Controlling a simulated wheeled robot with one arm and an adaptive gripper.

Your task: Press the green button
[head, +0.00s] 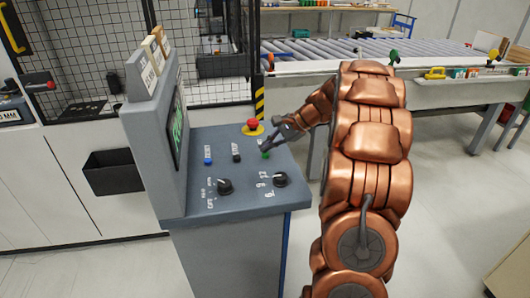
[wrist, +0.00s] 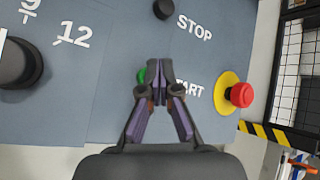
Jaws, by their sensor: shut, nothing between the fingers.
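The green button (head: 265,155) sits on the sloped grey control panel (head: 213,190), by the START label. In the wrist view the green button (wrist: 142,76) shows only in part, at the left edge of the fingertips, which hide the rest. My gripper (head: 266,143) is shut and empty, with its tips pointing down over the panel beside the button. In the wrist view my gripper (wrist: 153,70) has its fingertips together between the button and the START label. I cannot tell whether the tips touch the button.
A red emergency button (head: 252,124) on a yellow base stands behind the green one. A black STOP button (head: 237,157), a blue button (head: 208,161) and two black knobs (head: 280,179) share the panel. The screen housing (head: 155,125) rises at the left.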

